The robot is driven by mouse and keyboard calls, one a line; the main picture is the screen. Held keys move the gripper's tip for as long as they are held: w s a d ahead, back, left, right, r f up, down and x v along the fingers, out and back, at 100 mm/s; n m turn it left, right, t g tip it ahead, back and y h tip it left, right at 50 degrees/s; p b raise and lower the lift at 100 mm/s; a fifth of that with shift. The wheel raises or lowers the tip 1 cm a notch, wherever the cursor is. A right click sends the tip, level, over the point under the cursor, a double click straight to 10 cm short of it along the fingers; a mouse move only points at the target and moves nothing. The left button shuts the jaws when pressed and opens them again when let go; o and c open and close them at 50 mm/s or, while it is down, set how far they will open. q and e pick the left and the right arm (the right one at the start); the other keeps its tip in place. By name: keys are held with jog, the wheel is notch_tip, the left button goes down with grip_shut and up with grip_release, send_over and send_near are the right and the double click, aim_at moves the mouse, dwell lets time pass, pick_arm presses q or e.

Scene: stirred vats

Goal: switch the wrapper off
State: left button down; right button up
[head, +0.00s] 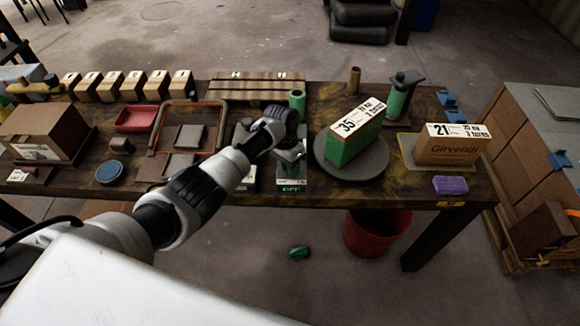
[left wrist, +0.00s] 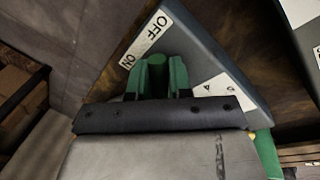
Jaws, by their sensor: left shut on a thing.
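The wrapper has a round grey turntable (head: 376,172) and a post with a green film roll (head: 396,103). A green box (head: 350,150) with a white label reading 35 stands on the turntable. In the left wrist view a grey switch box (left wrist: 215,62) carries an OFF label (left wrist: 151,34) and an ON label (left wrist: 127,60). My left gripper (left wrist: 160,75) is shut on the green switch lever (left wrist: 157,72), close to the ON label. In the head view my left gripper (head: 288,148) is left of the turntable, and my arm partly hides what it holds. My right gripper is not in view.
A cardboard box (head: 447,150) labelled 21 stands right of the turntable, with a purple block (head: 450,185) in front. Small boxes (head: 125,85) line the back left. A red bin (head: 375,235) stands on the floor.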

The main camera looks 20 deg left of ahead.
pick_arm(q)
jog(key=shift+d, duration=0.1)
dwell(0.3)
jog(key=c, duration=1.1)
grip_release()
jog(key=shift+o, duration=0.2)
jog(key=shift+r, duration=0.1)
notch_tip(320, 180, up, 10)
jog(key=w+a, duration=0.1)
jog(key=shift+a+r, duration=0.25)
jog(key=shift+a, duration=0.15)
